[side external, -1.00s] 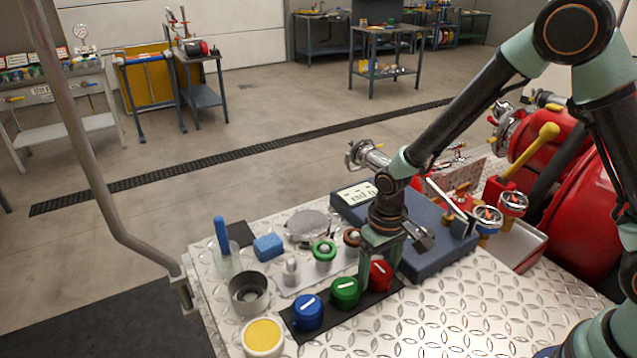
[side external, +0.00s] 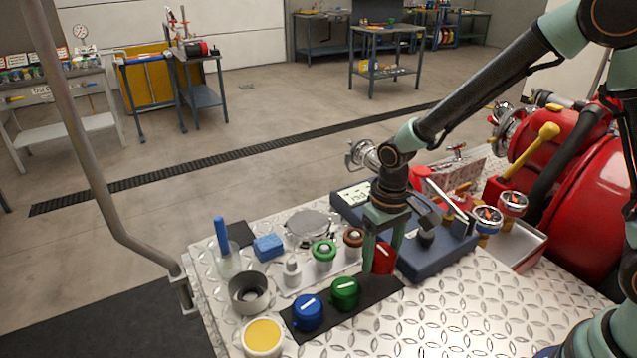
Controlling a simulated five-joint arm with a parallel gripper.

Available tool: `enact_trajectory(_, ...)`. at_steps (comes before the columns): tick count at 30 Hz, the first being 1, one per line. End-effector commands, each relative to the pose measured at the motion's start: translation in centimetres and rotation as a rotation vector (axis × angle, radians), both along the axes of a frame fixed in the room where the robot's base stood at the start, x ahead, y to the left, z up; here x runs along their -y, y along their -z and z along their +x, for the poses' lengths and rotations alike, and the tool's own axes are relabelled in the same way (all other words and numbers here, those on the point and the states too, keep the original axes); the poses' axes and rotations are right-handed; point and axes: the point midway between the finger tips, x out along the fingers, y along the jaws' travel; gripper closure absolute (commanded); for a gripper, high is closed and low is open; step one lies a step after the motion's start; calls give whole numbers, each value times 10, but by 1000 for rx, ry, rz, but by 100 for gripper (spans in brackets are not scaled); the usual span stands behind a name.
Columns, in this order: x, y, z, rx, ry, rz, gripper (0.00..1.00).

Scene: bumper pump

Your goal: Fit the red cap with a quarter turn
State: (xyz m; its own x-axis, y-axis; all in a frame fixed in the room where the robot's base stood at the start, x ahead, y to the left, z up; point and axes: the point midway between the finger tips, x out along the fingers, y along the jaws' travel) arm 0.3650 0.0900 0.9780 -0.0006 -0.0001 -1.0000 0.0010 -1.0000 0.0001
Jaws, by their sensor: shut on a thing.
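My gripper (side external: 384,248) is shut on the red cap (side external: 383,259), above the right end of a black mat (side external: 360,292). The cap shows between the fingers, partly hidden by them. It looks raised off the mat, but I cannot tell the exact gap. A green cap (side external: 345,293) and a blue cap (side external: 308,312) stand on the mat to the left, each with a white line on top. Behind the mat are a fitting with a reddish-brown ring (side external: 353,238), one with a green ring (side external: 323,252) and a pale one (side external: 292,270).
A dark blue device with a display (side external: 358,197) stands behind my gripper. A grey cup (side external: 249,293), a yellow-topped jar (side external: 263,336) and a blue sponge (side external: 268,247) are at left. Red-wheeled valves (side external: 487,216) stand at right. The front-right plate (side external: 480,300) is clear.

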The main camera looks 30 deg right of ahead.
Motion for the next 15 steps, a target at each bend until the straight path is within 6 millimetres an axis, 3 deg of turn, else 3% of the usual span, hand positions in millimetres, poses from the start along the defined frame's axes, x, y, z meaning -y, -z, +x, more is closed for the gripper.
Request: enact_trajectory(15,0,-41,1,2,0,1,97)
